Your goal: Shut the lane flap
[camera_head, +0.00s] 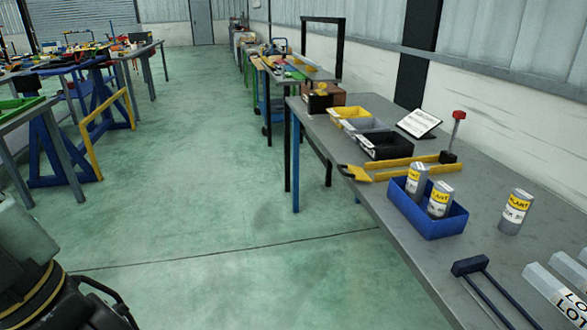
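A lane of two long yellow rails (405,162) lies on the grey workbench on the right. At its left end, by the bench's front edge, is a yellow piece (357,173) with a dark part, which looks like the lane flap. It is too small to tell whether it stands open or shut. At the lane's right end a dark block (448,157) sits beside an upright rod with a red top (459,115). Dark parts of my arm show at the lower left, well apart from the bench. My gripper's fingertips are not visible.
A blue bin (429,224) holds two grey bottles; another bottle (514,211) stands right of it. Black (385,152) and yellow-rimmed (352,112) bins and a sign (418,123) stand behind the lane. A dark-blue-headed tool (469,266) lies nearer. The green floor (210,190) is open.

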